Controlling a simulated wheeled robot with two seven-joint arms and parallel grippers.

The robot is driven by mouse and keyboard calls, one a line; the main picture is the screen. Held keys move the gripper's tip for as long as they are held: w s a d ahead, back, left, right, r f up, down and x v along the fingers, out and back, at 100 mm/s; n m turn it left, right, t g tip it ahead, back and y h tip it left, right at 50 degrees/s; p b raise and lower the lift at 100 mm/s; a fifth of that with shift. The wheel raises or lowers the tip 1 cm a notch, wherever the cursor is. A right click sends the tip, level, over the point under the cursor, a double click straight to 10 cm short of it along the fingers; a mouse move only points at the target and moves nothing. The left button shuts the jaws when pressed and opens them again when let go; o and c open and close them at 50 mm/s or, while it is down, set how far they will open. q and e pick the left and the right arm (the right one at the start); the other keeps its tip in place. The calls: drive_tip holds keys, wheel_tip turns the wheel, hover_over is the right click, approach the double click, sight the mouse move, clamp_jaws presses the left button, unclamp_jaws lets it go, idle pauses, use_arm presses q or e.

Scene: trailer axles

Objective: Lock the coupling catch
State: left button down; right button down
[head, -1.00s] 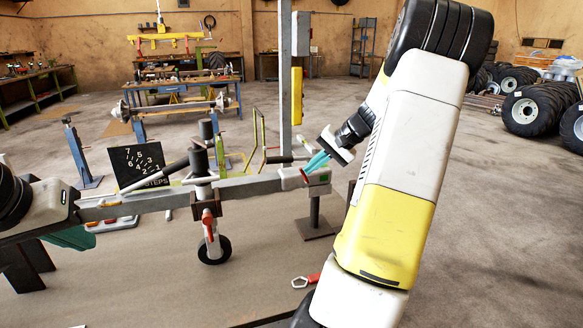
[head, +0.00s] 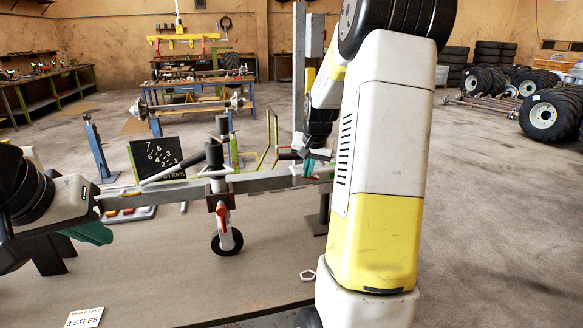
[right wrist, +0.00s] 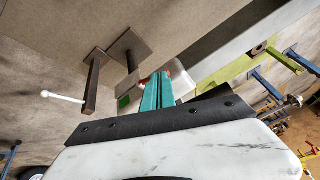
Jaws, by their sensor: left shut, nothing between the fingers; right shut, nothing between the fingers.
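The grey drawbar (head: 262,182) runs across the head view to the coupling (head: 325,174) at its right end, partly hidden by my right arm. In the right wrist view the coupling (right wrist: 138,84) shows a green patch and a bit of red, partly behind my fingers; the catch itself cannot be made out clearly. My right gripper (head: 308,168) is shut and empty, its teal fingers right at the coupling; whether they touch it I cannot tell. The fingers also show in the right wrist view (right wrist: 157,92). My left gripper (head: 95,234) is shut and empty, at the left below the drawbar.
A jockey wheel (head: 227,241) stands under the drawbar. A black numbered board (head: 158,158) stands behind it. A brake card (head: 84,317) and a ring spanner (head: 308,275) lie in front. A grey post (head: 299,75) rises behind the coupling. Tyres stand at the right.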

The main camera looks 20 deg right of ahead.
drive_tip(key=shift+a+f, duration=0.4)
drive_tip(key=shift+d, duration=0.15)
drive_tip(key=shift+d+f, duration=0.1)
drive_tip(key=shift+d, duration=0.55)
